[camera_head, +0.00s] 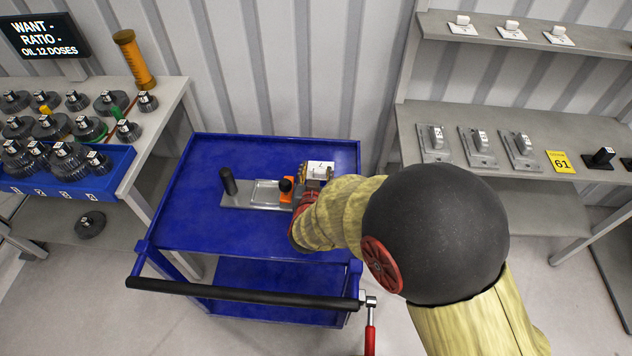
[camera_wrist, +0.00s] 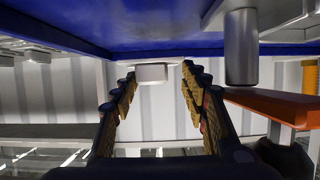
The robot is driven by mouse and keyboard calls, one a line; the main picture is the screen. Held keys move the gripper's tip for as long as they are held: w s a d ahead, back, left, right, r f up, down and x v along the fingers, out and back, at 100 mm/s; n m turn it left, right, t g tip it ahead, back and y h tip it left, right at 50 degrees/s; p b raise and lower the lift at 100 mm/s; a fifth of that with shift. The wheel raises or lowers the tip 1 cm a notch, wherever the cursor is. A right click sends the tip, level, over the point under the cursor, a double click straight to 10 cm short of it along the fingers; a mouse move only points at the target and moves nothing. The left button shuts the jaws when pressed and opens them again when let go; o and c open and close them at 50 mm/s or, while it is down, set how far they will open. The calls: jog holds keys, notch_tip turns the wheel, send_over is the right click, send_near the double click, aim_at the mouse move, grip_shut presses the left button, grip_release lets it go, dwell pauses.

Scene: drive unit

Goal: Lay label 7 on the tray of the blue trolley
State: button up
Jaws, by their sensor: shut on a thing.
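My gripper (camera_head: 312,182) is over the right part of the blue tray (camera_head: 200,225) of the trolley. It is shut on a small white label piece (camera_head: 320,168), which also shows between the fingertips in the wrist view (camera_wrist: 151,73). A dark mark shows on it, but I cannot read its number. I cannot tell whether the label touches the tray. Beside the gripper on the tray lies a metal fixture (camera_head: 265,193) with a black-topped post (camera_head: 228,182) and an orange part (camera_head: 286,190). My arm hides some of the tray's right side.
The right rack holds several white pieces on cards (camera_head: 511,30) above and metal blocks (camera_head: 480,145) below, with a yellow 61 tag (camera_head: 560,162). The left bench has gears and a blue bin (camera_head: 118,165). The trolley handle (camera_head: 240,292) is in front. The tray's front left is clear.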

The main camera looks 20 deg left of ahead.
aim_at(316, 177)
jog(key=shift+w+a+f+b, duration=0.1)
jog(key=shift+w+f+b, duration=0.1)
jog(key=shift+f+b, duration=0.6)
jog(key=shift+w+a+f+b, duration=0.1)
jog(key=shift+w+f+b, duration=0.15)
jog(key=shift+f, duration=0.9)
jog(key=shift+s, duration=0.1)
jog(key=shift+f, duration=0.2)
jog(key=o, duration=0.9)
jog(key=shift+r, duration=0.25)
jog(key=p+v, duration=0.3)
jog(key=v, duration=0.9)
jog(key=shift+p, duration=0.3)
jog(key=shift+d, duration=0.1)
